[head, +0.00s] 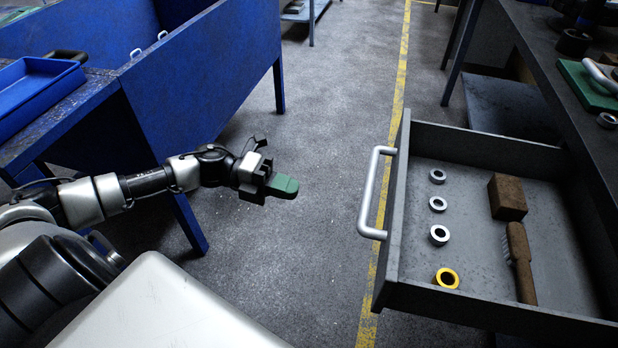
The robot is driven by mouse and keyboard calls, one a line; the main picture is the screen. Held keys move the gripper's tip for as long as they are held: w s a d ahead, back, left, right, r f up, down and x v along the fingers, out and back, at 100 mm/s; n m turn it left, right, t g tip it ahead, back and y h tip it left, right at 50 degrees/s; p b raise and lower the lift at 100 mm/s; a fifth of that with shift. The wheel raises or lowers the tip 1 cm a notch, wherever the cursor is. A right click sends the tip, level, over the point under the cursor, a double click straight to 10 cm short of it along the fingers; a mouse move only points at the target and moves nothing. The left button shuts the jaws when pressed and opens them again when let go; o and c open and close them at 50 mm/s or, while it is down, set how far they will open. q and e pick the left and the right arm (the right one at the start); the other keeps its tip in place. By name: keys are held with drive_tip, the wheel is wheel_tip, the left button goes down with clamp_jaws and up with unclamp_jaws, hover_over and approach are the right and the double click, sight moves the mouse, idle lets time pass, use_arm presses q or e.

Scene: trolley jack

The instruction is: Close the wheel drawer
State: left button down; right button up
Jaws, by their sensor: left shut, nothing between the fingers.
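The grey wheel drawer (394,250) stands pulled out from the bench on the right, its front panel facing left. Its silver bar handle (371,190) is on that front. Inside lie several small silver rings, a yellow ring (446,278), a brown block (507,197) and a wooden-handled brush (520,262). My left gripper (292,187) is shut and empty, its green fingertips together, in the open space left of the handle and apart from it. My right gripper does not show.
A dark bench top (552,70) runs along the right with a green board (590,84). A blue workbench (205,72) with a blue tray (36,92) stands at the left. The floor between, with a yellow line (401,75), is clear.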

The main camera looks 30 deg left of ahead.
use_arm(q)
drive_tip(key=r+p+x, duration=0.1)
drive_tip(key=x, duration=1)
drive_tip(key=shift+w+d, duration=0.2)
drive_tip(key=shift+d, duration=0.2)
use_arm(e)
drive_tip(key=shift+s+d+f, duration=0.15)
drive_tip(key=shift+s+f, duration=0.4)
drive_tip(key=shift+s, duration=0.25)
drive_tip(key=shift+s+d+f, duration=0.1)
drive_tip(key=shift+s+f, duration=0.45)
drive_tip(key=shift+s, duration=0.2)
use_arm(q)
drive_tip(key=shift+r, duration=0.1)
